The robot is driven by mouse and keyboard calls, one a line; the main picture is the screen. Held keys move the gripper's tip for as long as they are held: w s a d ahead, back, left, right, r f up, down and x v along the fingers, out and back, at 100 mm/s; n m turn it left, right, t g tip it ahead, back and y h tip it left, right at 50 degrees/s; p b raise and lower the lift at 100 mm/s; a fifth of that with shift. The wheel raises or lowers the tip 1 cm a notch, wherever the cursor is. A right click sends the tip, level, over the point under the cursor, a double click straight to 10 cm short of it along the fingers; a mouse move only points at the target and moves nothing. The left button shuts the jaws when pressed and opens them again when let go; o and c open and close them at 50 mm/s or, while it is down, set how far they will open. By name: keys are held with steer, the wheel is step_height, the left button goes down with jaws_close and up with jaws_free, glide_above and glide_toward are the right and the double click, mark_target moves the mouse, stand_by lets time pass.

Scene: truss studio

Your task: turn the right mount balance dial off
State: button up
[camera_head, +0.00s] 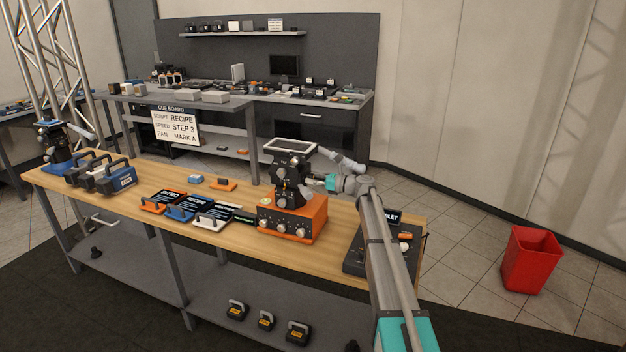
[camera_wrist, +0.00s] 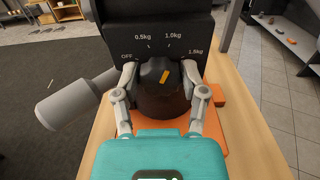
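The right mount (camera_head: 291,222) has an orange base and a dark head with a plate on top. In the wrist view its black balance dial (camera_wrist: 158,98) fills the middle. The panel behind it is marked OFF at left, then 0.5kg, 1.0kg and a last mark at right. The dial's orange pointer leans up and slightly right, nearest the 1.0kg mark. My gripper (camera_wrist: 160,73) has one finger on each side of the dial; a small gap shows at the left finger, and contact at the right is unclear. In the head view my gripper (camera_head: 325,183) is at the mount's right side.
A grey handle (camera_wrist: 72,100) sticks out left of the dial. A blue mount (camera_head: 57,150) and handled blocks (camera_head: 100,176) stand at the bench's left end. Cards (camera_head: 185,205) lie left of the right mount. A dark control box (camera_head: 362,250) is right, near my arm.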

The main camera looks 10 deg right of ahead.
steer(key=c, duration=0.5)
steer(key=shift+n, duration=0.4)
steer(key=n, duration=0.3)
steer(key=shift+s+n, duration=0.1)
steer(key=shift+n, duration=0.2)
steer(key=n, duration=0.4)
steer(key=shift+a+n, duration=0.1)
steer(key=shift+n, duration=0.2)
steer(key=n, duration=0.4)
steer(key=shift+s+f, duration=0.1)
steer(key=shift+f, duration=0.05)
steer(key=n, duration=0.4)
steer(key=shift+n, duration=0.4)
steer(key=shift+f, duration=0.1)
